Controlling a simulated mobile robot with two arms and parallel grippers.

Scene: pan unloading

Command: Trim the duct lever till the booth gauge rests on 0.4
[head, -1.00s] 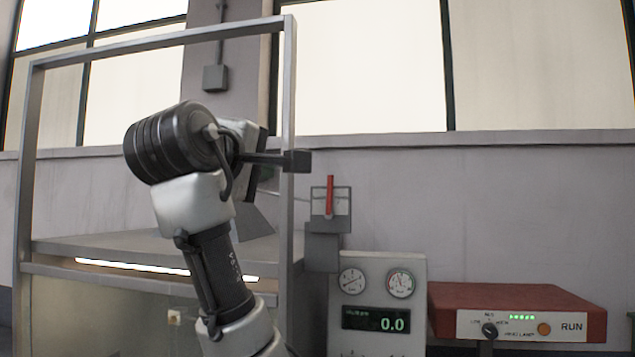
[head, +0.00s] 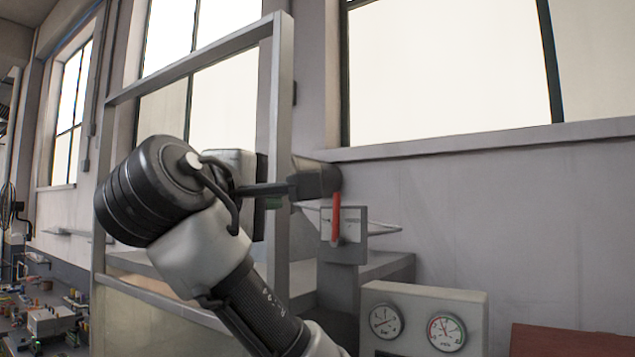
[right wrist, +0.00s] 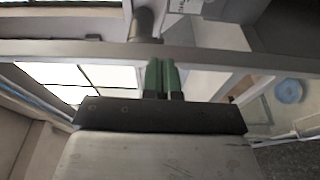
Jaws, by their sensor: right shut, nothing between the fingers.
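The red duct lever (head: 336,217) stands near upright on a grey plate on a post, right of the metal frame. My right gripper (head: 290,189) is shut and empty, its tips up and left of the lever with a gap in the picture; I cannot tell the depth between them. In the right wrist view its two green-padded fingers (right wrist: 163,78) are close together, and I cannot make out the lever there. The gauge box (head: 475,310) at the lower right shows two dials; its digital readout is below the picture. My left gripper is not in view.
A grey metal frame (head: 282,110) rises close beside my right gripper. A red box (head: 560,340) is cut off at the lower right. A cluttered bench (head: 45,320) is at far left.

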